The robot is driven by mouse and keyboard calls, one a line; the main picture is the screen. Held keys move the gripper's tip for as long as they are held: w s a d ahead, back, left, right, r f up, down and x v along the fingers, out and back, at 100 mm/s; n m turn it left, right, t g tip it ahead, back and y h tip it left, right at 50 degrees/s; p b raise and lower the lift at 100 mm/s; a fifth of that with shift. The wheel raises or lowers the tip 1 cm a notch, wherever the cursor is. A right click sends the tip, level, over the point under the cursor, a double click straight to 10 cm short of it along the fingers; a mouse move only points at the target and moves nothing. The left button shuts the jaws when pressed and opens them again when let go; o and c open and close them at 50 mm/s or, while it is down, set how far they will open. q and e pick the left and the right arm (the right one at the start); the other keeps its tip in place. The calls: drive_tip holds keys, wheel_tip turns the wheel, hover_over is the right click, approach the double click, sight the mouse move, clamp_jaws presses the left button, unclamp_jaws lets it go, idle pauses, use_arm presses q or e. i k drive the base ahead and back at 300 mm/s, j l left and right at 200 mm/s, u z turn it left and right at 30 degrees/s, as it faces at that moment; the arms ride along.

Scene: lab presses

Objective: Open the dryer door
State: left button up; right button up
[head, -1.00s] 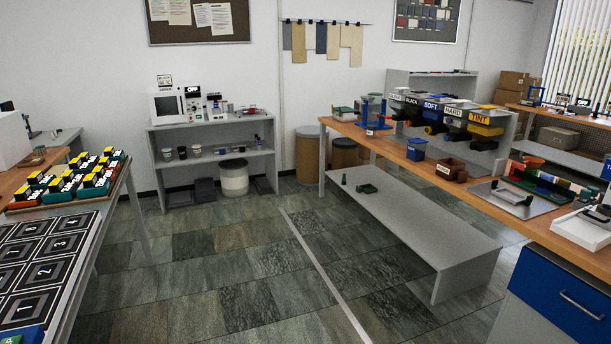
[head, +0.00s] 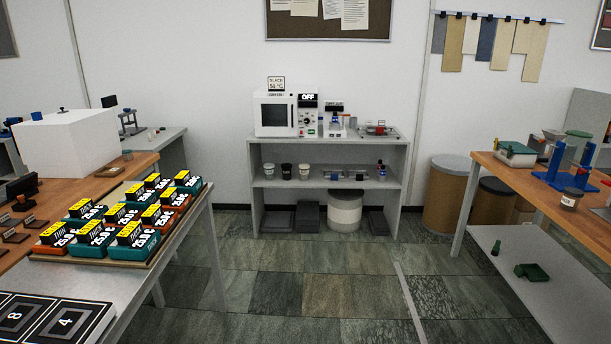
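The dryer (head: 273,114) is a white box-shaped unit with a dark window in its door. It stands on top of the grey shelf unit (head: 262,140) against the back wall, in the middle of the head view. Its door looks shut. A control panel (head: 308,117) with an "OFF" display is on its right side, and a small sign stands on top. The dryer is some distance away across the floor. Neither of my grippers is in view.
A table with a tray (head: 60,258) of labelled teal and orange blocks (head: 135,243) is at the left. A wooden-topped bench (head: 520,178) with a blue stand is at the right. Drums (head: 447,190) stand beside the shelf unit. The tiled floor (head: 300,290) between is clear.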

sight(291, 130)
drive_tip(key=i, duration=2.65)
drive_tip(key=i+j, duration=0.15)
drive_tip(key=i, duration=0.65)
drive_tip(key=i+j, duration=0.15)
drive_tip(key=i, duration=0.65)
drive_tip(key=i+j+u, duration=0.1)
drive_tip(key=i, duration=0.7)
drive_tip(key=i+j+z, duration=0.1)
drive_tip(key=i+j, duration=0.2)
